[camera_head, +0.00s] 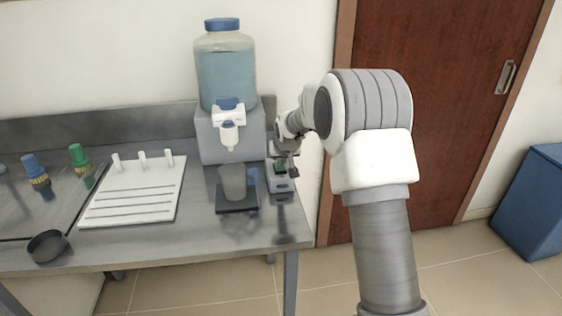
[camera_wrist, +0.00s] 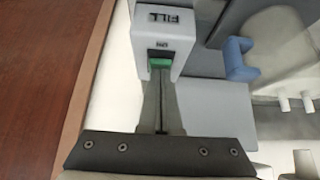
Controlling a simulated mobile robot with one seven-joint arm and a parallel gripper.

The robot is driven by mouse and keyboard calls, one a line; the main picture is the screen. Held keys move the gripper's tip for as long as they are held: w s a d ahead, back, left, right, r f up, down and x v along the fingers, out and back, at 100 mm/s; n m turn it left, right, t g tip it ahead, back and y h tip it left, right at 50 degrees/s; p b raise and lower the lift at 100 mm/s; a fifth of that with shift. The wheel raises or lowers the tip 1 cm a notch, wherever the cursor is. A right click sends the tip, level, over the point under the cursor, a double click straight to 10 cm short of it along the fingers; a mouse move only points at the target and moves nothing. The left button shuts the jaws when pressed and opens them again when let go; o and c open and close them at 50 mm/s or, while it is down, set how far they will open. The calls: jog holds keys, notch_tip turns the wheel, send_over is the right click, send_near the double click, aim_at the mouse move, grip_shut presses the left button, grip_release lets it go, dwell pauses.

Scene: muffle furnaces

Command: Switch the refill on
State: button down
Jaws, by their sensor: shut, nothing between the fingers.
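A small grey switch box (camera_head: 281,183) stands on the bench just right of the water dispenser. In the wrist view the box (camera_wrist: 172,32) bears lettering that appears to read FILL and has a green switch (camera_wrist: 160,63) in a dark recess. My gripper (camera_head: 294,173) is shut and empty at the box. In the wrist view the closed fingertips (camera_wrist: 159,78) point at the green switch and partly cover it; I cannot tell whether they touch it. The dispenser has a clear tank (camera_head: 227,75) of bluish water on a grey base, with a white tap (camera_head: 229,133).
A grey cup (camera_head: 232,181) stands on a dark plate (camera_head: 237,206) below the tap. Left of it are a white rack (camera_head: 130,200), a dark bowl (camera_head: 47,246) and blue and green valve knobs. A blue bin (camera_head: 535,200) is at the far right, beyond a brown door.

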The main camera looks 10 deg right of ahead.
jog(key=shift+s+f+t+b, duration=0.2)
jog(key=shift+f+t+b, duration=0.45)
jog(key=shift+b, duration=1.35)
jog(key=shift+r+g+p, duration=0.25)
jog(key=shift+p, duration=0.25)
jog(key=shift+r, duration=0.1)
jog(key=shift+r+p, duration=0.45)
jog(key=shift+r, duration=0.25)
jog(key=shift+r, duration=0.3)
jog(key=p+v, duration=0.2)
jog(key=v, duration=1)
jog(key=shift+s, duration=0.3)
jog(key=shift+r, duration=0.2)
